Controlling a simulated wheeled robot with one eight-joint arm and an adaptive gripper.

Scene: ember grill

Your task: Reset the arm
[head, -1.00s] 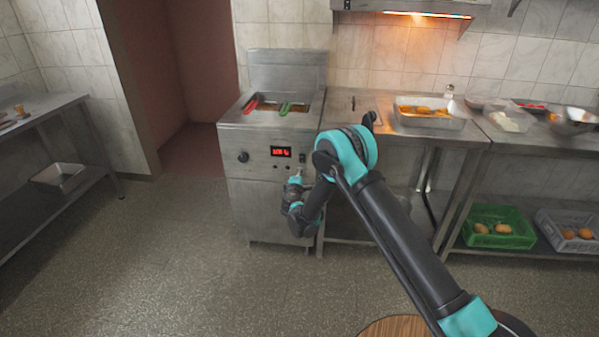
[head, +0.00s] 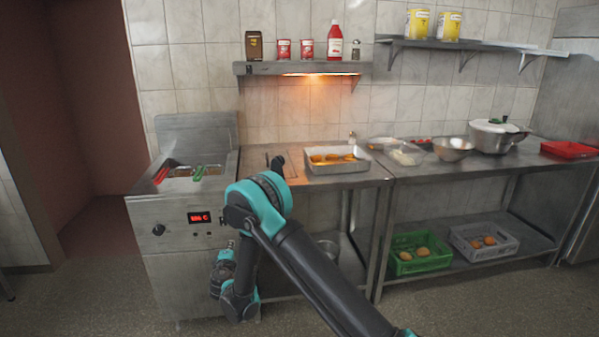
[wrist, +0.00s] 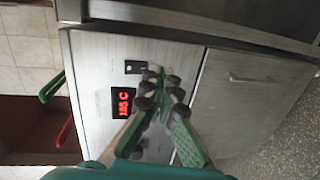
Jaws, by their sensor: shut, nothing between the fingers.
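My gripper shows in the wrist view (wrist: 163,88), with its two fingers brought together and nothing between them. Ahead of it is the steel front of the fryer, with a red lit display (wrist: 122,102) and a small dark switch beside it. I cannot tell whether the fingertips touch the panel. In the head view my arm is folded at a teal elbow in front of the fryer (head: 175,265), and its lower part hangs near the fryer's right front edge. The fingertips are hidden there.
The fryer holds a red and a green basket handle (head: 198,173). To its right, a steel counter bears a tray of orange food (head: 345,167), bowls and a pot (head: 495,135). A green crate (head: 420,263) and a grey crate (head: 483,252) sit on the lower shelf. Floor lies open at left.

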